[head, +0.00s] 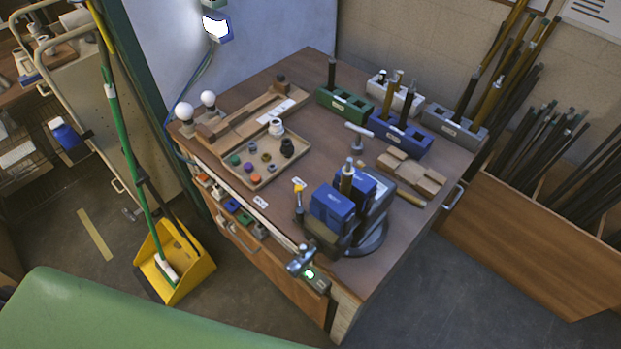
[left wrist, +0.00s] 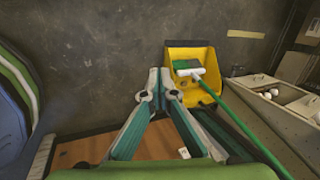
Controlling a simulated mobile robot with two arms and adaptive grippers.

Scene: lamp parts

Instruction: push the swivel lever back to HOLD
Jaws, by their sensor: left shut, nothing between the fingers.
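The vise with blue jaws (head: 333,208) stands on a round dark base at the front of the bench in the head view. A short upright lever with a yellow top (head: 298,194), seemingly the swivel lever, stands just left of it. A small white label lies behind the lever and another to its left; I cannot read either, so its setting is unclear. No lever is visible there. My right gripper is in neither view.
The bench top (head: 235,105) holds a parts tray (head: 268,178), a green block (head: 345,104) and a blue block (head: 400,133). A metal handle (head: 300,262) juts out at the vise's front. A yellow dustpan (head: 190,262) with a green broom stands on the floor at left.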

